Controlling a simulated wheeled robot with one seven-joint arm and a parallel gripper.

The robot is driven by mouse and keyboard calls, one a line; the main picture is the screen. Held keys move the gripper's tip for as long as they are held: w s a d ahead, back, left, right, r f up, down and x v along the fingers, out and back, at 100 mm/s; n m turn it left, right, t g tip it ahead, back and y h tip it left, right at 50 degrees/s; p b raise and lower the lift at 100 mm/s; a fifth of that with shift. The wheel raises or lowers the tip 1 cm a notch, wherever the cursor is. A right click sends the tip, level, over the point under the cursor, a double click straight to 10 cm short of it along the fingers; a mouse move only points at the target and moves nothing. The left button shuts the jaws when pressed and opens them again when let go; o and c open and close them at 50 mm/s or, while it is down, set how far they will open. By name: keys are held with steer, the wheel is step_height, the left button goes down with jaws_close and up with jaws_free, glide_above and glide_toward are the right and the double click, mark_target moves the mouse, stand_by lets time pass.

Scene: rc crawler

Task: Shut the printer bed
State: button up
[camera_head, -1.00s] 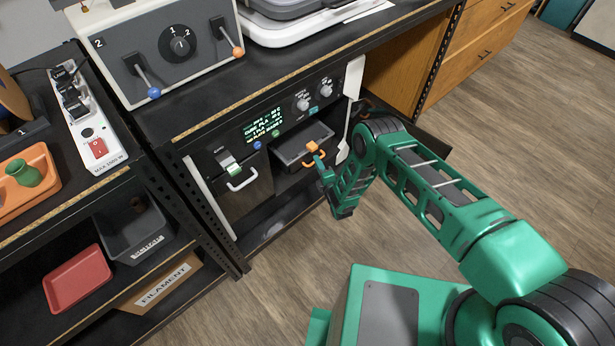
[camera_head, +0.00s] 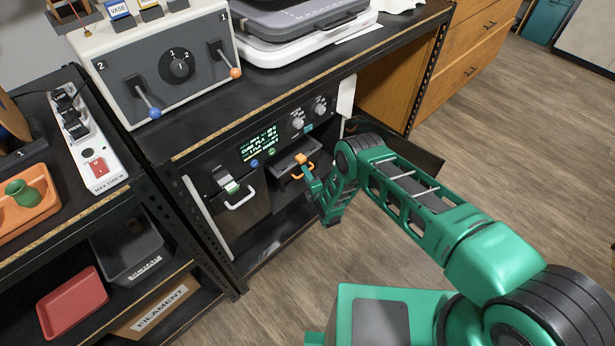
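The printer is a dark unit under the bench top, with a lit display (camera_head: 260,145) and two knobs. Its bed (camera_head: 290,158) is a dark grey flat tray in the opening below the knobs, and part of it shows in front of the opening. An orange handle (camera_head: 299,163) is at the bed's front. My gripper (camera_head: 307,176) is at this handle, seemingly touching it. The fingers are small and partly hidden, so I cannot tell whether they are open or shut on the handle.
A compartment with a white handle (camera_head: 240,198) is left of the bed. A control box with levers (camera_head: 165,75) sits on the bench. The wooden floor (camera_head: 420,250) is clear at right.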

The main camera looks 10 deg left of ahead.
steer(key=v, duration=1)
steer(key=shift+s, duration=0.3)
steer(key=shift+d, duration=0.15)
